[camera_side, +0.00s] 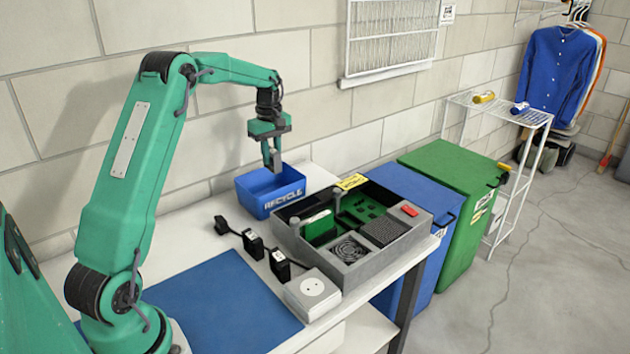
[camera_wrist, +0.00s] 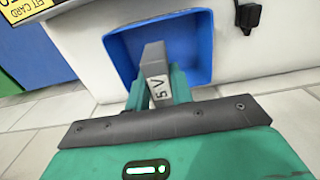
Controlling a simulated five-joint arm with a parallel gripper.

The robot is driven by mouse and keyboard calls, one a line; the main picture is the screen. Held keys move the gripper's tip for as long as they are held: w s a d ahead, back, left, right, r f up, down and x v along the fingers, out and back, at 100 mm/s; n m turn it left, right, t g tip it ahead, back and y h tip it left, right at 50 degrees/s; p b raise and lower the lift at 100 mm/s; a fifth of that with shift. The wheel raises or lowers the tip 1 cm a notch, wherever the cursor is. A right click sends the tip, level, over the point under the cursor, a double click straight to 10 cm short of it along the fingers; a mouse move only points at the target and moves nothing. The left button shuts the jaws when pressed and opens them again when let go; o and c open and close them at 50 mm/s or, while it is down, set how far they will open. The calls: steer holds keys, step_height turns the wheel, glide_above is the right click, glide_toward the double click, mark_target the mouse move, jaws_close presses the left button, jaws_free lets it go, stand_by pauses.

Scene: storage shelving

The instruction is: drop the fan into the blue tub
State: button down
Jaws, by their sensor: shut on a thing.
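My gripper (camera_side: 271,148) is above the blue tub (camera_side: 252,203), which is marked RECYCLE and stands at the back of the table. In the wrist view my gripper (camera_wrist: 158,92) is shut on a grey block (camera_wrist: 155,60) with a label that seems to read "5 V". The block is in front of the tub's opening (camera_wrist: 203,50) in that view. A black fan with a round grille (camera_side: 349,250) sits in the front compartment of the grey case (camera_side: 375,276), apart from my gripper.
The case also holds a green board (camera_side: 320,224), a dark finned block (camera_side: 384,231) and a red part (camera_side: 410,210). Black adapters (camera_side: 253,243) and a white socket box (camera_side: 312,292) lie in front. A blue mat (camera_side: 219,305) is clear.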

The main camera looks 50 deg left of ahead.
mark_target(273, 170)
steer(key=shift+f, duration=2.8)
steer(key=c, duration=1.1)
jaws_free()
steer(key=shift+c, duration=0.2)
steer(key=shift+r, duration=3.9)
